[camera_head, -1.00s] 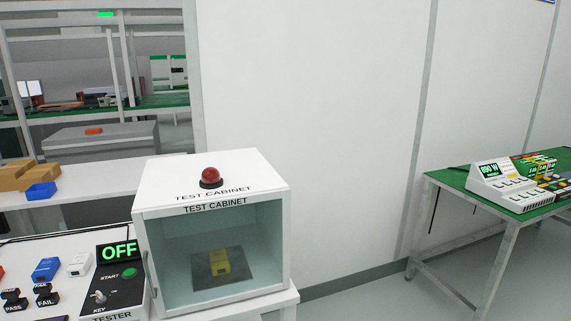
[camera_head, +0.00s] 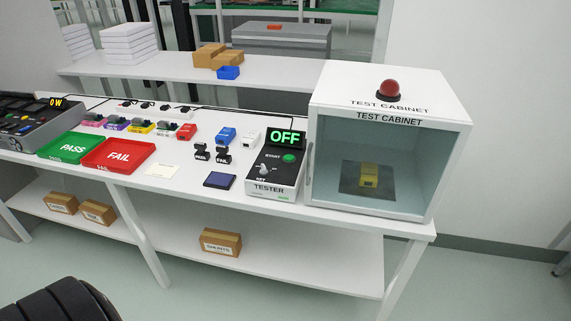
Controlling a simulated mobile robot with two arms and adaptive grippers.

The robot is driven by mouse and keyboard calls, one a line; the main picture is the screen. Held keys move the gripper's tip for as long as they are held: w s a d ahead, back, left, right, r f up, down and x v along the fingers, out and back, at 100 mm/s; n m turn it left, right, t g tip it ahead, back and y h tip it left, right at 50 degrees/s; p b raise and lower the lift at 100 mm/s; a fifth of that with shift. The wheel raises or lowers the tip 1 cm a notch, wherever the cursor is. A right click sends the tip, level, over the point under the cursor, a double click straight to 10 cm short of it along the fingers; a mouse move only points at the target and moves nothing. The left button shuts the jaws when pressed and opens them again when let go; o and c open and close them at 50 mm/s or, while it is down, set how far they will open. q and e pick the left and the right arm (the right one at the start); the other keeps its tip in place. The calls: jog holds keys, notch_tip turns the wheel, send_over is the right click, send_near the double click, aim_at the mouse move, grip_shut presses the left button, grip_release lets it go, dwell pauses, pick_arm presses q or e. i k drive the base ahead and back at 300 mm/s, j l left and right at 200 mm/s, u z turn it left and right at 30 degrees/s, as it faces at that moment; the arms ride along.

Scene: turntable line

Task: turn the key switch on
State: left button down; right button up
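The key switch (camera_head: 264,169) is a small grey key on the front face of the black and white tester (camera_head: 287,186), labelled KEY. The tester's display (camera_head: 286,137) reads OFF in green, and a green START button (camera_head: 289,158) sits above and right of the key. The tester stands on the white bench, just left of the test cabinet (camera_head: 321,105). Neither of my grippers shows in the head view. A black ribbed part at the bottom left may be mine.
The cabinet holds a yellow block (camera_head: 369,174) behind its front, with a red dome light (camera_head: 388,89) on top. Left of the tester are a dark blue pad (camera_head: 220,180), PASS and FAIL stamps, a red FAIL tray (camera_head: 118,156) and a green PASS tray (camera_head: 73,149). Floor in front is mostly clear.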

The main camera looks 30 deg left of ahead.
aim_at(263, 172)
jog(key=l+u, duration=0.2)
jog(key=u, duration=0.55)
